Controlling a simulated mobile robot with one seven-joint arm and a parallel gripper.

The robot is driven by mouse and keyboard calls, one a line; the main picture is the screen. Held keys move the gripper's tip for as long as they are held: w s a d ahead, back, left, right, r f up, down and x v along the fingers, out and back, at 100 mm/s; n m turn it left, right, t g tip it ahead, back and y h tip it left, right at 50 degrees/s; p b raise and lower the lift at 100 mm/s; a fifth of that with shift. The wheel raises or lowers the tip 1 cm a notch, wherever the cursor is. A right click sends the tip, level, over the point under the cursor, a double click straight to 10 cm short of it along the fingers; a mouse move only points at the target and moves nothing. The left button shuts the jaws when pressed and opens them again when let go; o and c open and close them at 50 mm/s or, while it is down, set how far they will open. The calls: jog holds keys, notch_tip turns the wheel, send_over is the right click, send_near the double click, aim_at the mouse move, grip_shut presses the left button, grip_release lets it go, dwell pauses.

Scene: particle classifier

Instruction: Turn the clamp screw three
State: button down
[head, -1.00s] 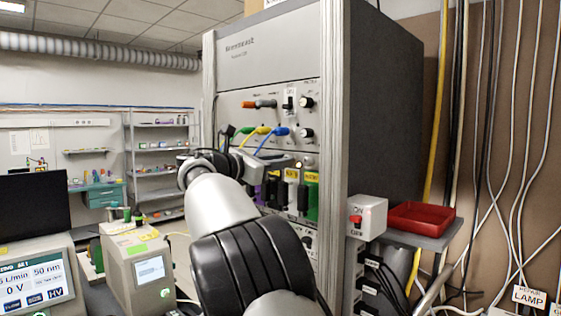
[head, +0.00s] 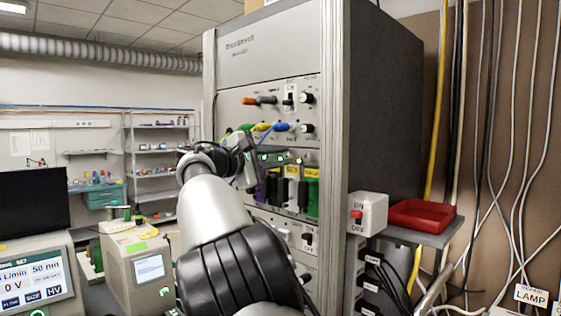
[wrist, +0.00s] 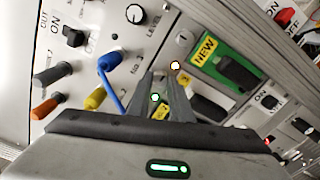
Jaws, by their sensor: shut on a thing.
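My gripper (wrist: 167,84) is shut at the front panel of the rack in the wrist view. The "No. 3" marking is just beyond its fingertips. The clamp screw between the fingers is mostly hidden by them, so its angle cannot be told. A green module (wrist: 222,52) with a yellow "NEW" label and a black handle is right of the fingers. In the head view my gripper (head: 258,158) reaches the panel just above the row of modules, and its tips are hard to make out.
A blue cable (wrist: 107,72) and a yellow plug (wrist: 95,98) are left of the fingers. A black knob (wrist: 134,13) and a switch (wrist: 73,36) sit farther up. In the head view, a red tray (head: 421,215) and a white ON/OFF box (head: 368,213) are right of the rack.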

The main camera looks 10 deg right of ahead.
jog(key=m+b, duration=0.1)
jog(key=m, duration=0.3)
jog(key=shift+f+m, duration=0.15)
jog(key=shift+m, duration=0.25)
jog(key=m+b, duration=0.1)
jog(key=m, duration=0.2)
jog(key=shift+m+b, duration=0.3)
jog(key=shift+b, duration=0.1)
jog(key=m+b, duration=0.1)
jog(key=m, duration=0.2)
jog(key=shift+m, duration=0.3)
jog(key=shift+m+b, duration=0.4)
jog(key=shift+m, duration=1.5)
jog(key=c, duration=1.6)
grip_release()
jog(key=shift+r, duration=0.2)
jog(key=b+v, duration=0.2)
jog(key=v, duration=1.5)
jog(key=shift+s+a, duration=0.15)
